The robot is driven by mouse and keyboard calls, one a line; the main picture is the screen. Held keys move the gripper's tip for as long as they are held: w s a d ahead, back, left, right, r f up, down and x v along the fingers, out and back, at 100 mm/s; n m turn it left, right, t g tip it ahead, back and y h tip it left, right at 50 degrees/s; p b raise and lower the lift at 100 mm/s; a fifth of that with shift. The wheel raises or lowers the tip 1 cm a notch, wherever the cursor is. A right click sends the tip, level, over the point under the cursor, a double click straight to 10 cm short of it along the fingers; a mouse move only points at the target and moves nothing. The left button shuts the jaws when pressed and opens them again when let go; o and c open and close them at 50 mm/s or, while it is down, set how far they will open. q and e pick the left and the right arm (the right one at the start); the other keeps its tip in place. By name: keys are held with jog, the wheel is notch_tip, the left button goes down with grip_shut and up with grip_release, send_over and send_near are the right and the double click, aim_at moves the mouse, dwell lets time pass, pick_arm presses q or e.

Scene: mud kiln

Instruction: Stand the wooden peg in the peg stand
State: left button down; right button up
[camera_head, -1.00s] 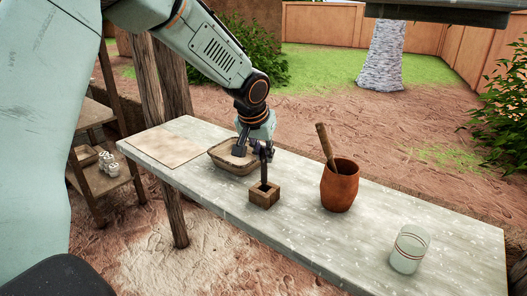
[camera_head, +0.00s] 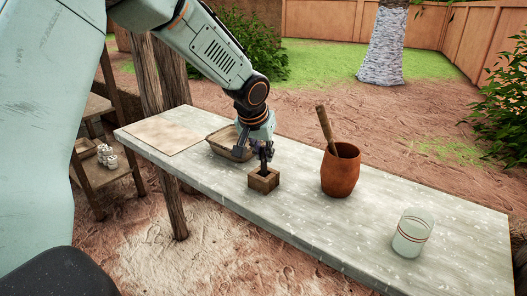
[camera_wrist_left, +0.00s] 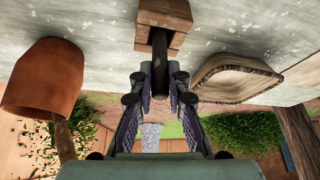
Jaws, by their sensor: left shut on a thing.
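The peg stand (camera_head: 263,181), a small square wooden block with a dark hole in its top, sits on the grey table. My left gripper (camera_head: 265,153) is right above it, shut on the dark wooden peg (camera_wrist_left: 172,75). The peg is close to upright and its lower end meets the hole in the stand. In the left wrist view the peg runs from between the fingers into the dark opening of the stand (camera_wrist_left: 180,18). How deep it sits is hidden. My right gripper is not in view.
A rectangular tray (camera_head: 218,145) lies just behind and left of the stand. A clay pot (camera_head: 341,176) with a wooden handle (camera_head: 326,130) stands to the right, and a striped cup (camera_head: 411,234) nearer the right end. A flat board (camera_head: 163,136) lies at the left end.

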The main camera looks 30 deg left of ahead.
pick_arm(q)
jog(key=c, duration=1.2)
grip_release()
jog(key=shift+w+a+f, duration=0.1)
jog(key=shift+a, duration=0.05)
jog(key=shift+r, duration=0.2)
jog(key=v, duration=1.2)
